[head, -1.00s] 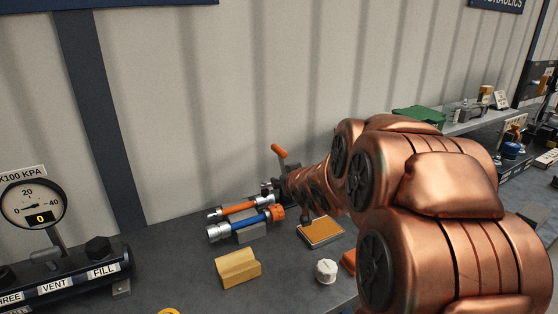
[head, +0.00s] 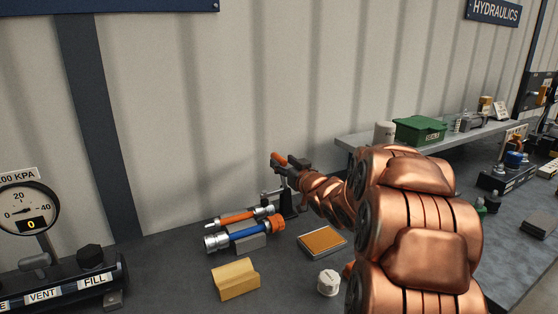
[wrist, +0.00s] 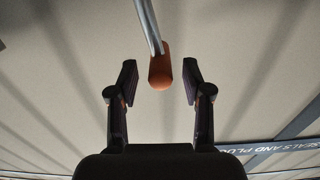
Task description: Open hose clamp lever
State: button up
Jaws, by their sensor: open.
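The lever's orange grip (head: 279,159) stands up above the clamp (head: 283,203) on the bench at the back wall. In the wrist view the orange grip (wrist: 160,72) sits on a thin grey rod, between my two black fingers. My gripper (wrist: 160,80) is open, with a visible gap on each side of the grip. In the head view my gripper (head: 289,168) is at the height of the grip and partly overlaps it. An orange hose (head: 236,218) and a blue hose (head: 240,232) with metal ends lie on a block in front of the clamp. My gripper partly hides the lever's rod.
A yellow block (head: 235,279), an orange-topped pad (head: 322,241) and a white cap (head: 328,283) lie on the bench. A gauge (head: 28,212) and manifold (head: 75,284) stand left. A shelf at right carries a green box (head: 419,131). The wall is close behind the lever.

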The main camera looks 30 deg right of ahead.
aim_at(279, 159)
jog(key=shift+w+d, duration=0.15)
jog(key=shift+w, duration=1.6)
grip_shut()
